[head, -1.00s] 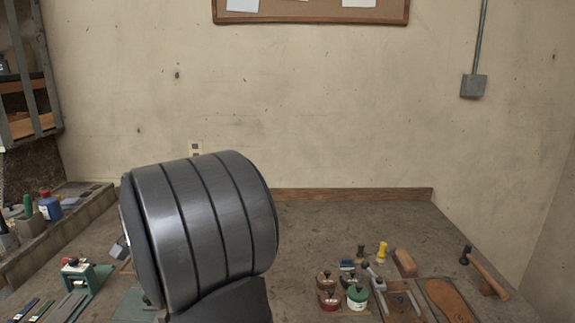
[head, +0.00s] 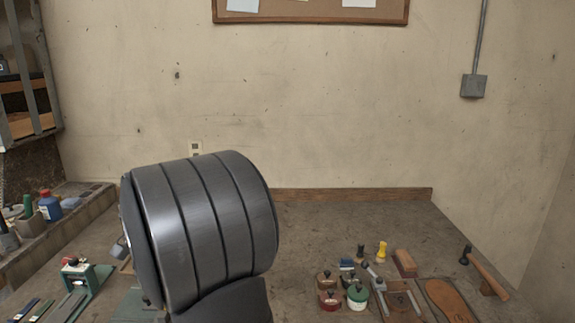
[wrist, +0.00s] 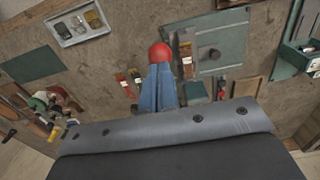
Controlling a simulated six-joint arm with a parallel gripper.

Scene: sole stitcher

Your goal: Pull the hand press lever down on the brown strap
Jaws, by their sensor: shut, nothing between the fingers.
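My gripper (wrist: 160,68) shows in the wrist view as two blue fingers closed together. A red ball (wrist: 160,52), which looks like the press lever's knob, is right at the fingertips. It is not between them, and I cannot tell whether they touch. A dark bar beside the ball runs next to a green plate (wrist: 232,30); the rest of the press is hard to make out. I cannot pick out the brown strap for certain. In the head view my own arm hides the gripper and this part of the bench.
A green bench device (head: 100,275) stands at the left; jars (head: 357,296), a brown sole (head: 447,299) and a hammer (head: 487,273) lie at the right. In the wrist view a metal tray (wrist: 78,27) is upper left. The bench's back middle is clear.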

